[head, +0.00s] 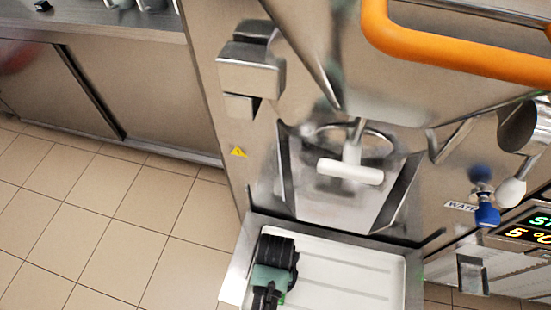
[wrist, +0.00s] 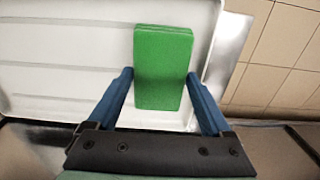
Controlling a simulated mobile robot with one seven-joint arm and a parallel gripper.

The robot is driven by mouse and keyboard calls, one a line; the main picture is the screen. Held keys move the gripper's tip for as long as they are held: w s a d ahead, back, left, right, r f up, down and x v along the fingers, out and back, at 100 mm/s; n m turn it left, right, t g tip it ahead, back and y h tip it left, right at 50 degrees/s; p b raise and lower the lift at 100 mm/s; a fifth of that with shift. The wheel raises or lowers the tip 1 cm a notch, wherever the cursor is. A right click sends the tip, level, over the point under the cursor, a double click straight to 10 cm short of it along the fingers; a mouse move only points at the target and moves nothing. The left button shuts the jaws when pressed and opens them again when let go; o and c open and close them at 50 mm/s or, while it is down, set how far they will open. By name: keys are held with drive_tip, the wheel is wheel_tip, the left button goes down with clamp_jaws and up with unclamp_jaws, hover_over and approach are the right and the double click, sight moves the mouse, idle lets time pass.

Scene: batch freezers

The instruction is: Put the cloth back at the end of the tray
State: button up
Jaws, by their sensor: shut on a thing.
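The cloth (wrist: 164,66) is a folded green block between the two blue fingers of my gripper (wrist: 160,78) in the wrist view. The fingers are shut on its sides. It is at the end of the white tray (wrist: 60,40), close to the tray's metal edge. I cannot tell whether it touches the tray floor.
The freezer's outlet with a white handle (head: 350,171) stands behind the tray. An orange bar (head: 450,55) crosses the upper right. A blue valve knob (head: 487,215) is at the right. The tray's middle and right are bare. Tiled floor (head: 110,220) lies to the left.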

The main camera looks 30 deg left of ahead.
drive_tip(key=shift+f, duration=1.2)
drive_tip(key=shift+f, duration=0.15)
drive_tip(key=o, duration=1.2)
drive_tip(key=shift+o, duration=0.2)
wheel_tip(320, 180, up, 12)
drive_tip(key=p, duration=0.2)
drive_tip(key=shift+r+p, duration=0.2)
drive_tip(key=shift+p, duration=0.2)
